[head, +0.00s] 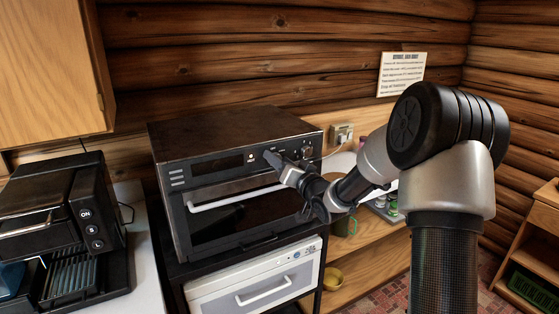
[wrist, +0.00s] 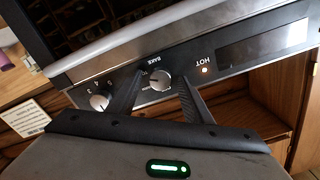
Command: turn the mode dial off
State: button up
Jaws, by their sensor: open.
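The black countertop oven (head: 235,135) stands on a dark stand, its control panel along the upper front. In the wrist view, a round silver dial (wrist: 161,80) sits on the panel beside upside-down lettering that seems to read BAKE. It is likely the mode dial; its exact setting is too small to read. My gripper (wrist: 162,76) is open, with one finger on each side of this dial; I cannot tell whether they touch it. In the head view, my gripper (head: 270,158) is at the panel and hides part of it.
A second dial (wrist: 100,101) sits left of my fingers in the wrist view. A lit lamp (wrist: 205,70) marked HOT is right of them. The oven's pale handle (head: 235,199) runs below the panel. A black coffee machine (head: 85,220) stands left; a white appliance (head: 255,283) sits below.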

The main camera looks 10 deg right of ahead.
jog(key=c, duration=1.1)
jog(key=shift+o, duration=0.2)
jog(key=shift+f+n+b, duration=0.15)
jog(key=shift+n+b, duration=0.15)
jog(key=shift+b, duration=0.3)
jog(key=shift+a+n+b, duration=0.15)
jog(key=shift+n+b, duration=5.65)
jog(key=shift+b, duration=0.3)
jog(key=shift+a+n+b, duration=0.1)
jog(key=shift+n+b, duration=5.7)
jog(key=shift+b, duration=0.3)
